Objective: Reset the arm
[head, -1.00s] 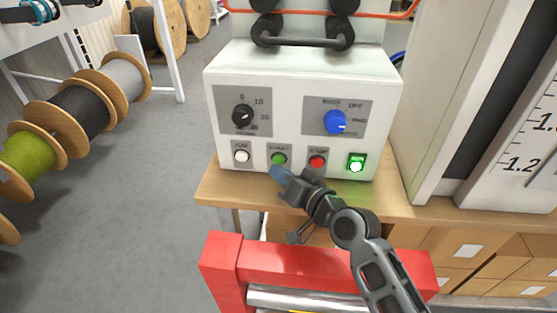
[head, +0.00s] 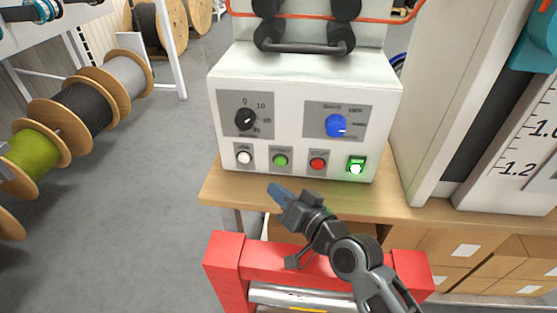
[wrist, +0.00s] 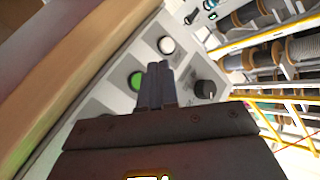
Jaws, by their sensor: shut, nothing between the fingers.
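My gripper (head: 276,191) is shut and empty. In the head view it hangs in front of the white control box, below the green button and apart from it. The control box (head: 290,88) stands on a wooden table. It has a black knob (head: 244,119), a blue knob (head: 336,125), a white button (head: 244,158), a green button (head: 281,160), a red button (head: 318,164) and a lit green switch (head: 356,166). In the wrist view the shut fingers (wrist: 156,70) show against the panel, beside the green button (wrist: 136,80), with the white button (wrist: 166,45) and black knob (wrist: 205,89) beyond.
The wooden table edge (head: 212,193) runs below the box. A red frame (head: 222,262) with a metal roller stands in front, close under my arm. Cable reels (head: 80,105) line the left. A tall cabinet with a scale (head: 520,140) stands right. Grey floor is free at left.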

